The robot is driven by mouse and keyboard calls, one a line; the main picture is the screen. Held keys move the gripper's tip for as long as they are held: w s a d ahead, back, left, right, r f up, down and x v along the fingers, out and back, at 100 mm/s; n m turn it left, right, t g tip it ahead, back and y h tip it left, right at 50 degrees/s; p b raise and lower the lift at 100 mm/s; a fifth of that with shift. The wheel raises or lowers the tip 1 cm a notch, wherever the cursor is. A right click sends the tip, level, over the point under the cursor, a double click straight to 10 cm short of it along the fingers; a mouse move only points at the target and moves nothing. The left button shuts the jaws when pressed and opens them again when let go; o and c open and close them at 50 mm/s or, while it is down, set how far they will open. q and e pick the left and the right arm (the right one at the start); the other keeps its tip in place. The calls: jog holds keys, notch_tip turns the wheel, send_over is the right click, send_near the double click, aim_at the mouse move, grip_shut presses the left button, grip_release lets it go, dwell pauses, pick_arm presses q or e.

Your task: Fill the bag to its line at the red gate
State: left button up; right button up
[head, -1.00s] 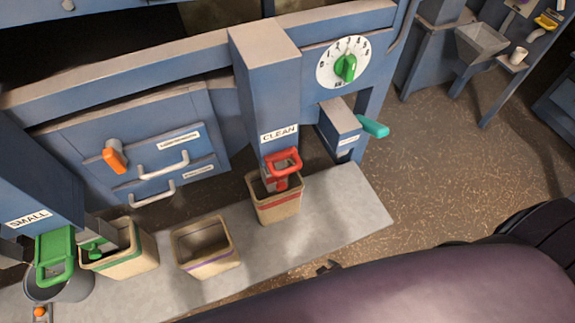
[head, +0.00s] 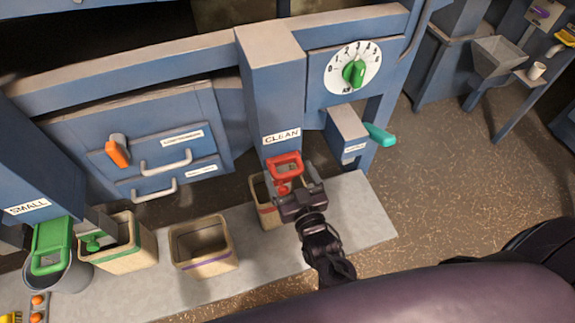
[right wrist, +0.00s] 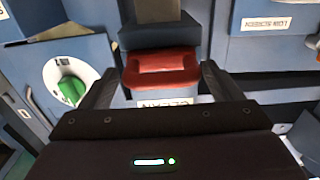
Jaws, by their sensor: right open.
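The red gate (head: 285,166) is a red handle at the foot of the blue chute labelled CLEAN. The tan bag (head: 264,203) with a red stripe stands below it, partly hidden by my right gripper; its fill level cannot be seen. My right gripper (head: 302,182) is at the gate's right side, over the bag. In the right wrist view the red gate handle (right wrist: 162,70) lies between the open fingers (right wrist: 160,88), with space on both sides. My left gripper is not in view.
A purple-striped bag (head: 203,244) and a green-striped bag (head: 125,243) stand on the grey slab (head: 355,215). A green gate (head: 52,245) hangs over a grey bucket (head: 62,275). A teal handle (head: 380,134) sticks out right of the CLEAN chute.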

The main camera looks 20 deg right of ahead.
jog(key=w, duration=0.2)
jog(key=shift+w, duration=0.3)
jog(key=c, duration=1.1)
jog(key=s+p, duration=0.1)
jog(key=s, duration=0.2)
jog(key=shift+s+p, duration=0.4)
jog(key=o, duration=1.1)
jog(key=shift+w+d, duration=0.1)
